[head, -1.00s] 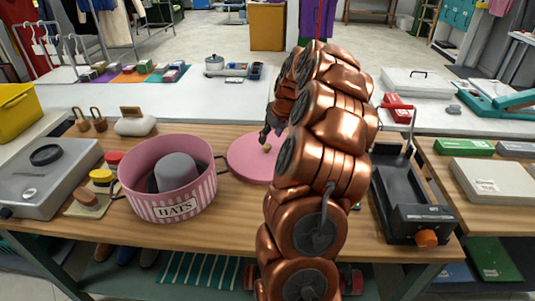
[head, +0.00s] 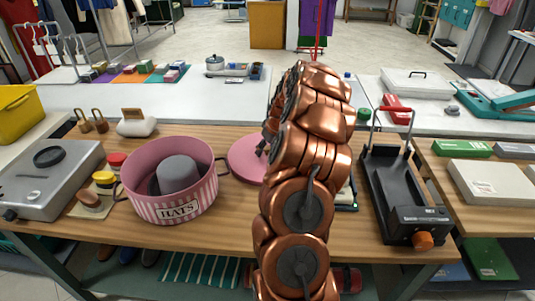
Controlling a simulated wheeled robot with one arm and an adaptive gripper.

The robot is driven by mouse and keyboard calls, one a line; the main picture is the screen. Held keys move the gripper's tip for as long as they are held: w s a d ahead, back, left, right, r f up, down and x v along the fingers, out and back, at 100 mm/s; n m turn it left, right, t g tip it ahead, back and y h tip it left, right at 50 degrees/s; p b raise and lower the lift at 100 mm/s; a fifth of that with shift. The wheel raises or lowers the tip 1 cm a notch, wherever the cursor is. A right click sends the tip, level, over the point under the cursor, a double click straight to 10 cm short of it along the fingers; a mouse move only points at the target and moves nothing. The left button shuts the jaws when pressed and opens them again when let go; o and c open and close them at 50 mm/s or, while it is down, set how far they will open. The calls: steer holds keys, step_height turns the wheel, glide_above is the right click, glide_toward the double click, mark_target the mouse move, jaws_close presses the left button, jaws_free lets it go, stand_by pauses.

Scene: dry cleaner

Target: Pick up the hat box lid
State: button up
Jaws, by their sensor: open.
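The pink round hat box lid (head: 244,157) lies flat on the wooden table, right of the pink striped hat box (head: 180,208). The box is open, has a "HATS" label and holds a grey hat (head: 177,172). My copper arm covers the right part of the lid. My gripper (head: 262,152) is at the lid, mostly hidden behind the arm; only a dark bit of a finger shows over the lid's right side. The lid's knob is hidden. I cannot see whether the fingers touch the lid.
A black device with a tall handle (head: 402,200) stands right of my arm. A white counter (head: 215,100) lies behind the table. Bare wood shows in front of the lid.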

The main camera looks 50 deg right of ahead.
jaws_close()
stand_by(0.4)
